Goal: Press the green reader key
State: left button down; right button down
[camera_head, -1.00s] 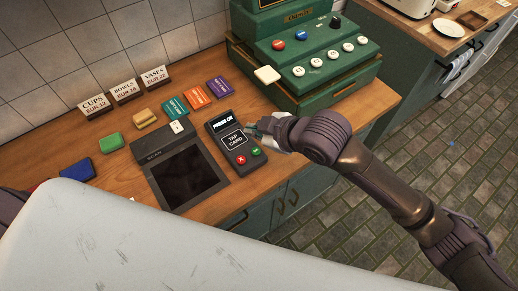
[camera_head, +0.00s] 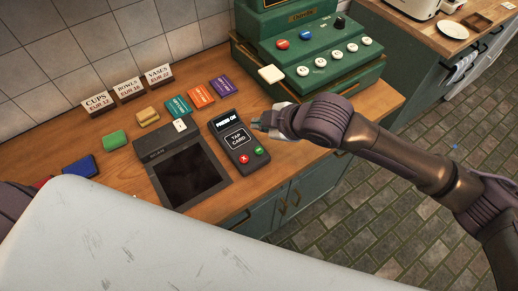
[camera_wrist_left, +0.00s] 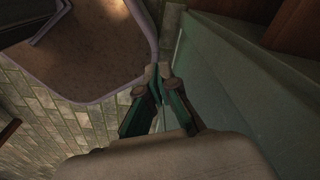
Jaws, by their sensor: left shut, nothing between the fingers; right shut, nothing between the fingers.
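The card reader (camera_head: 237,137) lies on the wooden counter, dark, with a lit screen reading "PRESS OK" and a "TAP CARD" panel. Its green key (camera_head: 259,151) is at the lower right, beside the red key (camera_head: 244,159); both are uncovered. My right gripper (camera_head: 259,124) is shut and empty, just right of the reader and above the green key in the picture. I cannot tell its exact height over the counter. My left gripper (camera_wrist_left: 160,72) is shut and empty in the left wrist view, near a green panel and away from the reader.
A dark-screened terminal (camera_head: 187,172) sits left of the reader. Coloured cards, including a purple one (camera_head: 222,87), lie behind it. A green cash register (camera_head: 310,60) stands behind my right gripper. Price signs (camera_head: 128,88) stand by the wall. The counter's front edge is close below the reader.

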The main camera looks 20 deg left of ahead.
aim_at(261, 151)
notch_tip(261, 151, down, 7)
jog(key=b, duration=0.6)
jog(key=shift+f, duration=0.2)
jog(key=shift+f+b, duration=0.35)
jog(key=shift+f, duration=0.05)
jog(key=shift+f, duration=0.1)
dwell(0.5)
jog(key=shift+f, duration=0.35)
jog(key=shift+f, duration=0.45)
dwell(0.8)
jog(key=shift+r, duration=0.1)
jog(key=shift+r+p, duration=0.75)
jog(key=shift+p, duration=0.2)
